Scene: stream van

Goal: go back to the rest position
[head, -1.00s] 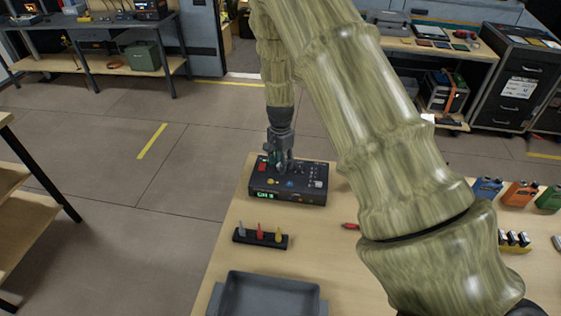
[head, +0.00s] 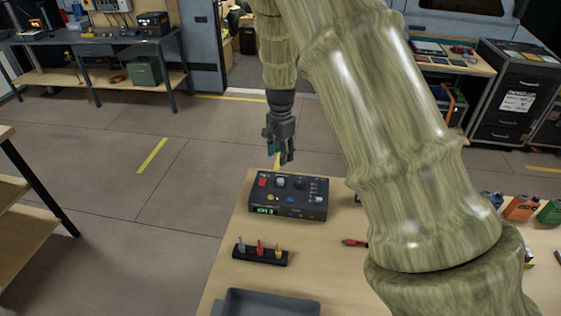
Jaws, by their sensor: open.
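My gripper (head: 282,160) hangs pointing down in the head view, above and behind the black control box, apart from it and empty. Its fingers are apart. The control box (head: 313,212) sits on the wooden table, with a red switch, several knobs and buttons on top and a lit green display on its front. My arm crosses the middle and right of the view and hides part of the table behind it.
A black holder (head: 262,258) with grey, red and yellow pieces stands in front of the box. A grey tray (head: 268,301) is at the table's front edge. A red-tipped tool (head: 354,242) lies near my arm. Orange (head: 521,208) and green containers stand at right. Open floor lies left.

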